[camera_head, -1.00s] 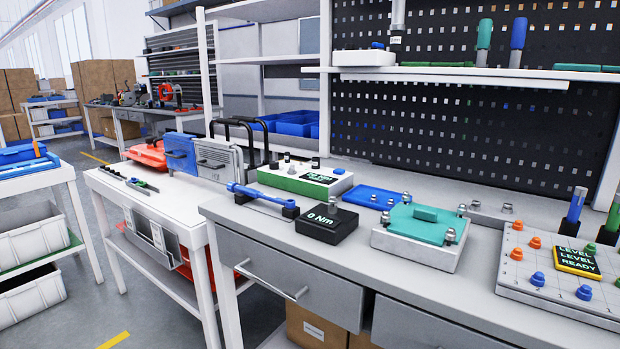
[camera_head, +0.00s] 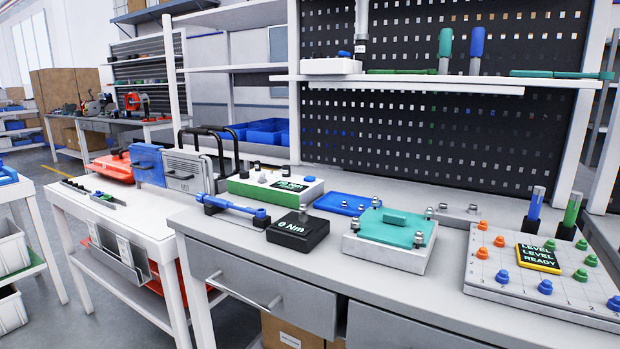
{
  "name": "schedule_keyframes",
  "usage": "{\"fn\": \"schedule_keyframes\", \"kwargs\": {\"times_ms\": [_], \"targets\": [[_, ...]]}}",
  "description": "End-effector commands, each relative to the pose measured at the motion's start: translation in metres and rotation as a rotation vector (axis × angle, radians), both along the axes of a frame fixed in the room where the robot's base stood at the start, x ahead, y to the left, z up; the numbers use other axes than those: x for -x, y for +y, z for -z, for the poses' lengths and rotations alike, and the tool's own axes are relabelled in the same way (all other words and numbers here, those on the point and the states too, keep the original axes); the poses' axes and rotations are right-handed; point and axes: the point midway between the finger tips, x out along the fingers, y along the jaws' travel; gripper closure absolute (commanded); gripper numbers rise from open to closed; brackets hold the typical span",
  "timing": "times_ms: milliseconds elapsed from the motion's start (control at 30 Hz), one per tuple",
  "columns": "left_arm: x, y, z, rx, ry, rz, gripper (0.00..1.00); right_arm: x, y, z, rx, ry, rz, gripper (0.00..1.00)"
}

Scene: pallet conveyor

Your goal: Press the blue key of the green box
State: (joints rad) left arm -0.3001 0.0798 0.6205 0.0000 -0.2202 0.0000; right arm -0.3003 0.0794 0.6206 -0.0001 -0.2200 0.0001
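The green box (camera_head: 275,192) stands on the workbench left of centre, towards the back. Neither of my grippers is in view.
In front of the box lie a blue torque wrench (camera_head: 232,207) on black rests and a black "0 Nm" block (camera_head: 298,232). To its right are a blue plate (camera_head: 343,204), a teal-topped fixture (camera_head: 396,232) and a pegged board (camera_head: 480,275). The bench's front strip is clear.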

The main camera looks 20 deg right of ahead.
Motion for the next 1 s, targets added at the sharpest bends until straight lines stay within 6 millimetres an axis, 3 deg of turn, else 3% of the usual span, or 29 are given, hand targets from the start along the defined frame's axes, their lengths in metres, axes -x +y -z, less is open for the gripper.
{"fn": "schedule_keyframes", "kwargs": {"times_ms": [33,333,1000], "targets": [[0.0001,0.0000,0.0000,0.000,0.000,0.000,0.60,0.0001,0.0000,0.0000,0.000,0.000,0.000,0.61],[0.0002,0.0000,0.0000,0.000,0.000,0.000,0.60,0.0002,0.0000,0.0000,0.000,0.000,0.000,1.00],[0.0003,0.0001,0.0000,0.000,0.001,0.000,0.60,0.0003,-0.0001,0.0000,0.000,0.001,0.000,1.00]]}}
